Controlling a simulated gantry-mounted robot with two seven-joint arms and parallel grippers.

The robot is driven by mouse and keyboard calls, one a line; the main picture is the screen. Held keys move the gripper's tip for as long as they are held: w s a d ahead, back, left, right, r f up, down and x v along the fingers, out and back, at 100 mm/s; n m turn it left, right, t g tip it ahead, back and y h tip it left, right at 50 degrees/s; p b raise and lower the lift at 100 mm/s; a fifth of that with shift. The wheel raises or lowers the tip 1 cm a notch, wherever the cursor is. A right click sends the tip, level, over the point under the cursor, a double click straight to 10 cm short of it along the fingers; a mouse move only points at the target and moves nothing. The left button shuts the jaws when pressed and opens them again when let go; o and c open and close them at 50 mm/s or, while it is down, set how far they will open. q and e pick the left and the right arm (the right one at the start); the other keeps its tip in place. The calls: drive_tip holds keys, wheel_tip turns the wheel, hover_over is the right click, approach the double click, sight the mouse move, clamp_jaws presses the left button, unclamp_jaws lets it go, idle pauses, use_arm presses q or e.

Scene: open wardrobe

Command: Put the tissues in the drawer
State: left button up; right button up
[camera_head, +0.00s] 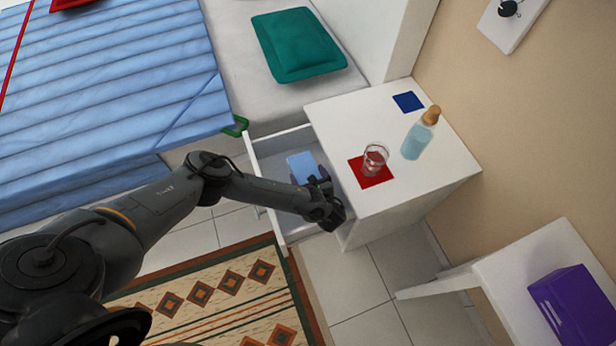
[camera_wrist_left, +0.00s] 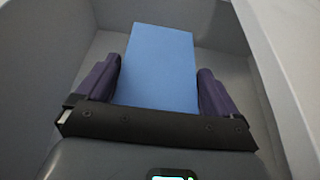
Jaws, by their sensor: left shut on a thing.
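The tissues, a light blue flat-sided pack (camera_head: 302,166), are inside the open white drawer (camera_head: 258,166). My left gripper (camera_head: 318,182) reaches into the drawer and is shut on the pack. In the left wrist view, the tissues (camera_wrist_left: 158,68) are between the two dark purple fingers, with the grey drawer walls around them. The fingers hide part of the pack's sides, and I cannot tell whether it touches the drawer floor. My right gripper is not in view.
The white nightstand top (camera_head: 345,108) holds a glass (camera_head: 374,160) on a red coaster (camera_head: 363,180), a bottle (camera_head: 416,140) and a blue coaster (camera_head: 408,102). A bed (camera_head: 110,70) is at left. A purple box (camera_head: 574,306) is on a white table at right.

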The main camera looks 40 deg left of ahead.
use_arm(q)
drive_tip(key=shift+f+b, duration=0.4)
drive_tip(key=shift+f, duration=0.2)
drive_tip(key=o, duration=0.9)
drive_tip(key=shift+c, duration=0.2)
drive_tip(key=shift+r, duration=0.1)
